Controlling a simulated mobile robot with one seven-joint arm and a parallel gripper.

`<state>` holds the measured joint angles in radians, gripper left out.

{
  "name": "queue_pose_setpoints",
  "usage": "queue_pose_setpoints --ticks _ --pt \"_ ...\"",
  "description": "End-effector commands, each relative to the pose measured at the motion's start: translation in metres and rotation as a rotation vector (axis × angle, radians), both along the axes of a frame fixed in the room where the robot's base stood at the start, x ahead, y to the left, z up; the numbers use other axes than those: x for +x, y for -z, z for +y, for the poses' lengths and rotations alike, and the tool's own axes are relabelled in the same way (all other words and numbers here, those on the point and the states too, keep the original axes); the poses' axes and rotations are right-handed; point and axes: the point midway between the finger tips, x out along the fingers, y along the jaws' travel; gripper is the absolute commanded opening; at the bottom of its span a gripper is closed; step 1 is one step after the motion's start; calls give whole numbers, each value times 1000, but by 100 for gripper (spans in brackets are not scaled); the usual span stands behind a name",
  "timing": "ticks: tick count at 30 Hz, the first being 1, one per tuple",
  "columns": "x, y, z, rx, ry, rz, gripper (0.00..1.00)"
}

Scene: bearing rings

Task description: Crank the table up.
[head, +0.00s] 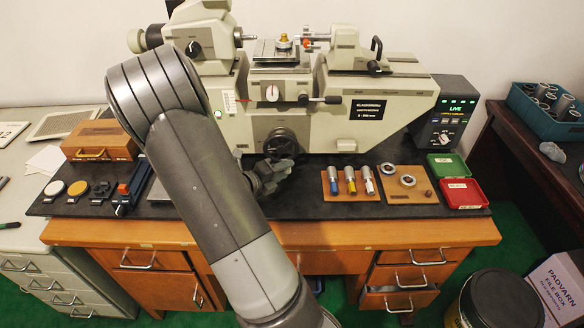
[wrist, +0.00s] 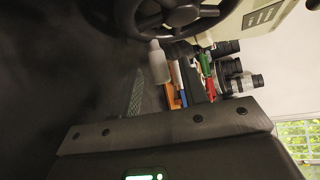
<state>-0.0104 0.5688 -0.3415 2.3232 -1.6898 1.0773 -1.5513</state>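The measuring machine's small table (head: 272,51) carries a brass-topped piece and sits between the two heads. Below it, a black handwheel (head: 282,143) is on the machine's front. The handwheel (wrist: 178,16) also shows at the top of the wrist view, with a pale grey crank handle (wrist: 158,63) sticking out from its rim. My gripper (head: 268,176) is just below and in front of the handwheel in the head view, partly behind my arm. In the wrist view the crank handle is ahead of my gripper and looks apart from it.
Ring gauges and pin-like tools on a wooden board (head: 351,183) lie right of my gripper. A red and green case (head: 461,193) is further right. A wooden box (head: 100,140) stands left. The dark mat (head: 310,206) has bare room in front of the machine.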

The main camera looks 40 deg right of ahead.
Motion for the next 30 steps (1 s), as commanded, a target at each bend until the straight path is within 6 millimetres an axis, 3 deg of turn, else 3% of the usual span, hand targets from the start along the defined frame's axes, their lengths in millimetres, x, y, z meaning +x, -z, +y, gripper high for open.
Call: queue_pose_setpoints --ticks 7,19,30 --pt "-1 9 -33 1 0 0 40" --pt "-2 11 -39 2 -1 -1 39" --pt "-1 11 -39 2 -1 -1 9"
